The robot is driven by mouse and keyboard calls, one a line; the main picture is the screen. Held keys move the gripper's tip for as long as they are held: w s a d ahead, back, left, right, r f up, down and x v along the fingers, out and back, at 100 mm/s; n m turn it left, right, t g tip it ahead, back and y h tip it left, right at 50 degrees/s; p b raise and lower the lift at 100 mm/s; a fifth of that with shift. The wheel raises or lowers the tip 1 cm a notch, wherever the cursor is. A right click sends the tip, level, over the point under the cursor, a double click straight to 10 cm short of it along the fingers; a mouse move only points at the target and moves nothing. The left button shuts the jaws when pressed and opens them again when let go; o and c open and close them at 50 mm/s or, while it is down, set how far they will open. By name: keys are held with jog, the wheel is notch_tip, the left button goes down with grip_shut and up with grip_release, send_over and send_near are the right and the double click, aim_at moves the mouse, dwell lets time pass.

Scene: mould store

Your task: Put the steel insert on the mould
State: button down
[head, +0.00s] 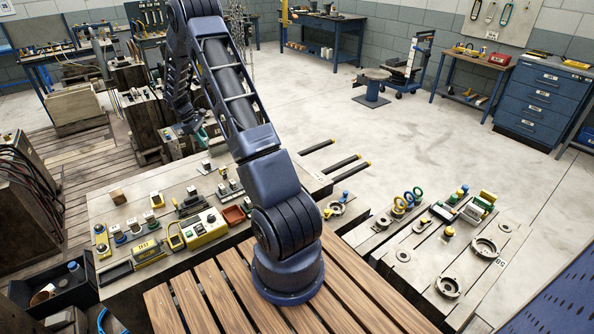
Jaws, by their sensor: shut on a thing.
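My arm rises from the slatted wooden top and folds over, its far end coming down at the upper left in the head view. My gripper (191,128) is small there and partly hidden by my own arm links. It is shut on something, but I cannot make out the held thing. I cannot pick out the steel insert for certain. Pale blocks with round fittings stand at the right, with a dark ring (448,287) and another ring (486,246) on top. I cannot tell which block is the mould.
The pale bench (130,205) at left holds a yellow control box (203,231), a red tray (234,215) and several small parts. Three dark bars (340,163) stick out from its far edge. A black bin (55,290) stands lower left. The concrete floor (440,135) beyond is mostly clear.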

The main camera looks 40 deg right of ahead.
jog(key=s+d+f+m, duration=0.2)
jog(key=s+d+m, duration=0.1)
jog(key=d, duration=1.2)
jog(key=m+g+y, duration=0.2)
jog(key=m+y, duration=0.1)
jog(key=m, duration=0.4)
send_over(318, 182)
jog(key=w, duration=0.2)
notch_tip(318, 182, down, 6)
jog(key=r, duration=0.1)
notch_tip(318, 182, down, 20)
jog(key=shift+s+r, duration=0.1)
jog(key=shift+s, duration=0.05)
jog(key=shift+f, duration=0.2)
jog(key=c, duration=1.1)
grip_release()
